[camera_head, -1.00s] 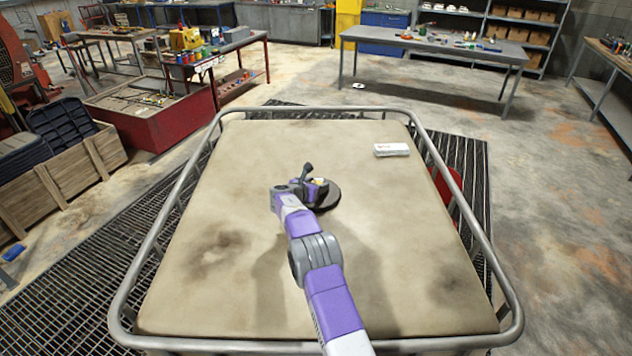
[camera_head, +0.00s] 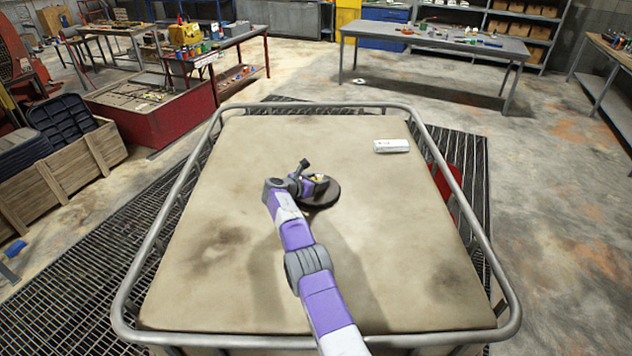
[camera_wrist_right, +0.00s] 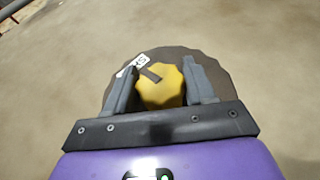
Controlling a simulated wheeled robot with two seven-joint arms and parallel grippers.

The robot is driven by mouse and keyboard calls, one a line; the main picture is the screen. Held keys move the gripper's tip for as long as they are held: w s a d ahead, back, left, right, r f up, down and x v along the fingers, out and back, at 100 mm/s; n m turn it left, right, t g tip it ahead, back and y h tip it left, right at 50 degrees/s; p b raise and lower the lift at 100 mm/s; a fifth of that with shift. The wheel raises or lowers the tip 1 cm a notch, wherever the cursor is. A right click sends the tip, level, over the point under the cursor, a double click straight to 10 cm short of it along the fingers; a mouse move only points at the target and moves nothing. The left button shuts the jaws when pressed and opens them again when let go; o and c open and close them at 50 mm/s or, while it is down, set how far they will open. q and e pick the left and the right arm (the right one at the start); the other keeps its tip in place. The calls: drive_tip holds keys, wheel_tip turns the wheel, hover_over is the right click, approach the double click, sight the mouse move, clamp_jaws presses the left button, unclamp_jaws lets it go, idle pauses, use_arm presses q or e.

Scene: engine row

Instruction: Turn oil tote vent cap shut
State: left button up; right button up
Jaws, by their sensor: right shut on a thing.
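The oil tote (camera_head: 400,250) has a stained beige top inside a grey tubular rail. A dark round lid (camera_head: 325,198) lies near the middle of the top. The yellow vent cap (camera_wrist_right: 160,88) has a scalloped edge and a dark bar mark, and sits on the dark lid (camera_wrist_right: 215,75) beside a small white printed label (camera_wrist_right: 131,66). My right gripper (camera_wrist_right: 163,84) is shut on the yellow cap, one grey finger on each side. In the head view my right gripper (camera_head: 318,187) mostly hides the cap. My left gripper is not in view.
A white box-like item (camera_head: 391,146) lies on the tote's far right. The tubular rail (camera_head: 477,225) runs around the top's edge. The rest of the top is clear.

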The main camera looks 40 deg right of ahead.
drive_tip(key=shift+r, duration=0.1)
drive_tip(key=o, duration=0.9)
drive_tip(key=shift+o, duration=0.2)
drive_tip(key=shift+a+r, duration=0.15)
drive_tip(key=shift+a, duration=0.35)
drive_tip(key=shift+b+v, duration=0.8)
drive_tip(key=shift+v, duration=2.45)
drive_tip(key=shift+s+d, duration=0.1)
